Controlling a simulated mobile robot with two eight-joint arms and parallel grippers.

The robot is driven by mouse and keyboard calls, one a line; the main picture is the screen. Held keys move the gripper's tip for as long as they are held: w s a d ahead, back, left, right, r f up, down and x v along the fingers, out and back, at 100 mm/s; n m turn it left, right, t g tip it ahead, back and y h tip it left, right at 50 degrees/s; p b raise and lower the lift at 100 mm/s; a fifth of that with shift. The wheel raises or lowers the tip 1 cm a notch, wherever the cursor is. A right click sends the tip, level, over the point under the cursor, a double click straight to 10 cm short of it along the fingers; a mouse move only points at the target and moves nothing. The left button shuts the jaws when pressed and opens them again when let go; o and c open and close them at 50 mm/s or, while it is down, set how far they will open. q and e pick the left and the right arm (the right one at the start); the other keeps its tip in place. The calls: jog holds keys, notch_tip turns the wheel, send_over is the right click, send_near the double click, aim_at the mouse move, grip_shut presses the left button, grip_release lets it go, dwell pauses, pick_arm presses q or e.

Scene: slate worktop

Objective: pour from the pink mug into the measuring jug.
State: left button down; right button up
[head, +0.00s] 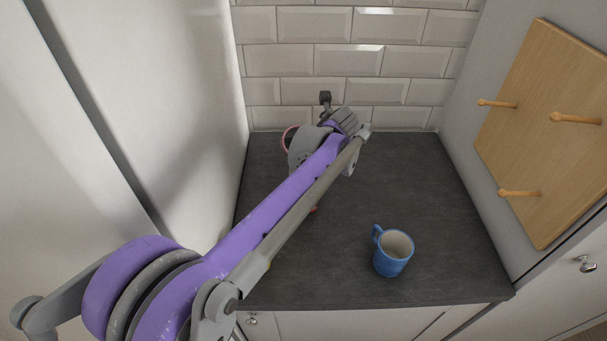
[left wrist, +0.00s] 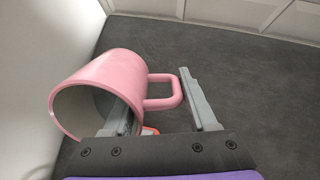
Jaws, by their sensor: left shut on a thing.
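The pink mug (left wrist: 98,75) is in the left wrist view at left, tipped over with its mouth towards the camera's lower left. Its handle reaches between the fingers of my left gripper (left wrist: 152,88), which is shut on the mug. In the head view only a pink edge of the mug (head: 286,137) shows beside my left wrist, near the back of the worktop; my arm hides the rest. I cannot make out the measuring jug. A small orange-red bit shows below my arm in the head view, too little to identify. My right gripper is not in view.
A blue mug (head: 391,254) stands upright at the front right of the slate worktop (head: 430,190). A wooden board with pegs (head: 550,140) is on the right wall. A tiled wall (head: 345,60) closes the back, a pale panel the left. The worktop's right half is otherwise clear.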

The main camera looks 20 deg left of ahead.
pick_arm(q)
jog(key=shift+w+f, duration=0.1)
jog(key=shift+f, duration=0.05)
jog(key=shift+t+y, duration=0.3)
jog(key=shift+f+b, duration=0.1)
jog(key=shift+b, duration=0.25)
jog(key=shift+t+y, duration=0.3)
jog(key=shift+t, duration=0.2)
jog(key=shift+r, duration=0.25)
jog(key=shift+t+y, duration=0.3)
jog(key=shift+r+t+y+b, duration=0.3)
jog(key=shift+r+t+y, duration=0.1)
jog(key=shift+r+t, duration=0.1)
dwell(0.5)
